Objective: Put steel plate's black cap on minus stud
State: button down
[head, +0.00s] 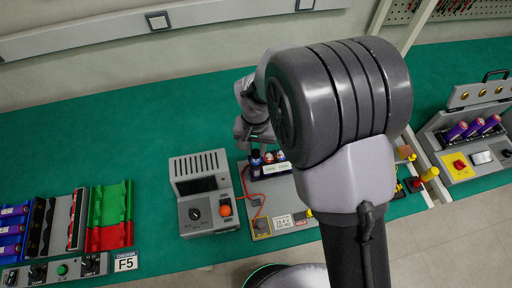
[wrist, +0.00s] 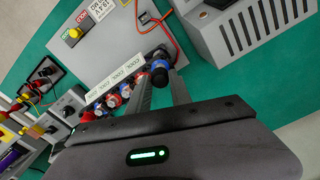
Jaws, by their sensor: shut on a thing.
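My gripper (wrist: 162,72) is closed around a dark, blue-ringed cylindrical piece (wrist: 159,77) at its fingertips. I cannot tell for sure whether this is the black cap. It is beside a row of red and blue capped pieces (wrist: 113,101) behind a white label strip. The grey steel plate (wrist: 112,45) lies beyond, with a label, a yellow-topped knob and a small dark fitting (wrist: 145,18) joined to a red wire. In the head view my gripper (head: 255,143) is above the rack at the plate's back (head: 285,222); my arm hides much of the plate. I cannot make out the minus stud.
A grey vented box (head: 200,190) with a dial and an orange button stands left of the plate. Red and green trays (head: 110,215) are farther left. A unit with purple cells (head: 470,130) stands at right. The green bench behind is clear.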

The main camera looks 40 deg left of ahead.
aim_at(256, 151)
jog(key=shift+f, duration=0.1)
jog(key=shift+f+b, duration=1.35)
jog(key=shift+f, duration=0.1)
jog(key=shift+f, duration=0.25)
jog(key=c, duration=1.1)
grip_release()
notch_tip(256, 151, up, 6)
jog(key=p, duration=0.4)
jog(key=shift+r, duration=0.15)
